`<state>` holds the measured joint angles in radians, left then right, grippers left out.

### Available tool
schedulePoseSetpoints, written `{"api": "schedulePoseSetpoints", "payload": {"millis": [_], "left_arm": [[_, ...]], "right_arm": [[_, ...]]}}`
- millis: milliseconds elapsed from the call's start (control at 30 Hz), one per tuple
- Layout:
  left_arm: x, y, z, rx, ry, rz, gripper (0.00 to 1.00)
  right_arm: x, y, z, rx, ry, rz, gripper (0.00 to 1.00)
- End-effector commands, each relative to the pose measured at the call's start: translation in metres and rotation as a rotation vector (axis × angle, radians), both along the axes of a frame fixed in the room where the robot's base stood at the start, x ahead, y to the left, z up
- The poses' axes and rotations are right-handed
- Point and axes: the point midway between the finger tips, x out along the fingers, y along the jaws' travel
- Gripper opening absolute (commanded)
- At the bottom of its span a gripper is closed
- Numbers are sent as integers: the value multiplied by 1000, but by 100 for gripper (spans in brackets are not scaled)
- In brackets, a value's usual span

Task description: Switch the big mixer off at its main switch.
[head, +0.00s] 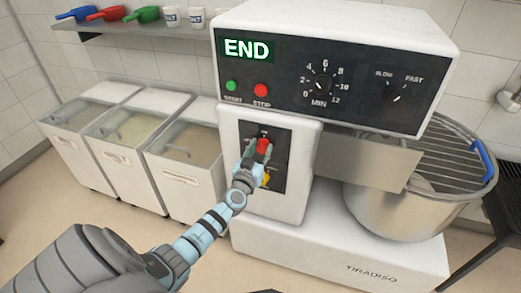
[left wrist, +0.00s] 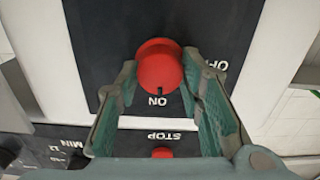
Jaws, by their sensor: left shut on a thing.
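The big mixer (head: 385,20) is white, with a lit display (head: 247,49) reading END. Its main switch is a red round knob (head: 264,145) on a dark plate (head: 285,160) below the control panel. In the left wrist view the knob (left wrist: 158,66) fills the space between my fingers; its dark mark points at the word ON. Part of another label, starting OF, shows at the right of it. My left gripper (head: 258,150) is shut on the knob, one finger on each side (left wrist: 160,80). My right gripper is not in view.
Green START (head: 231,86) and red STOP (head: 261,90) buttons sit above the switch. A yellow part (head: 265,180) is just below it. The steel bowl (head: 400,215) with a wire guard (head: 450,165) stands at right, lidded bins (head: 185,185) at left. Scoops and cups sit on a shelf (head: 120,22).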

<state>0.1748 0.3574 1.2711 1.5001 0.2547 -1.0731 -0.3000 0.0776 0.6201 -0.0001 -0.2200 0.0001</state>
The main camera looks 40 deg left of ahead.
Motion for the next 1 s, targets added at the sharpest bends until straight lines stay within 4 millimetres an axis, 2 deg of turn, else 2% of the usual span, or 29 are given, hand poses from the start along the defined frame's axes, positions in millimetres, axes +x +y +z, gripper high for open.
{"api": "schedulePoseSetpoints", "payload": {"millis": [267, 1000], "left_arm": [[-1, 1, 0, -170, -57, 1, 7], [-1, 3, -3, -827, -288, 1, 7]], "right_arm": [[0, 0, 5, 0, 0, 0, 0], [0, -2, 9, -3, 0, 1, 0]]}}
